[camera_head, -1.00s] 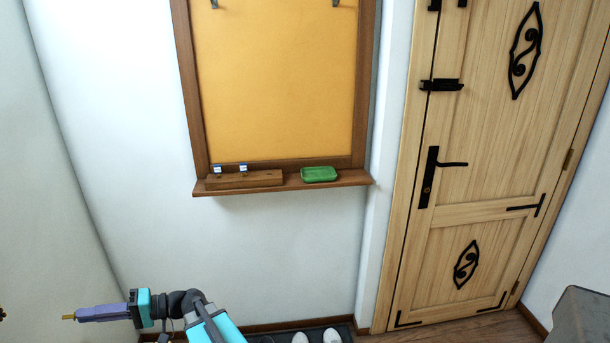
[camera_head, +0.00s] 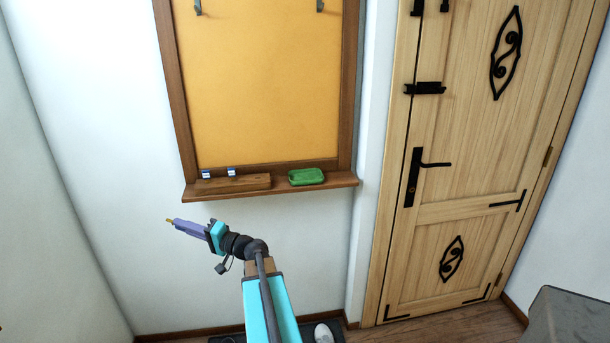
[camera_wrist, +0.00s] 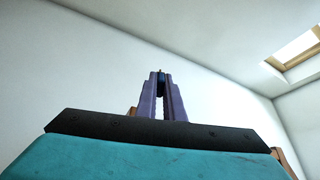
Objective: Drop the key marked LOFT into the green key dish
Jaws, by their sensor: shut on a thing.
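My gripper (camera_head: 172,221) is raised in front of the white wall, left of and below the board's shelf, pointing left. It is shut on a small key (camera_head: 168,220), of which a brassy tip shows past the fingertips. In the wrist view a dark blue piece of the key (camera_wrist: 161,82) sits between the purple fingers (camera_wrist: 162,95). Its marking cannot be read. The green key dish (camera_head: 306,177) sits on the right part of the wooden shelf, apart from my gripper. Its inside looks empty.
A wooden block (camera_head: 233,185) with two blue-and-white tags (camera_head: 231,172) stands on the shelf (camera_head: 270,191), left of the dish. Hooks (camera_head: 320,6) show on the orange board (camera_head: 260,80). A wooden door (camera_head: 470,170) is at right. White shoes (camera_head: 323,333) are on the floor.

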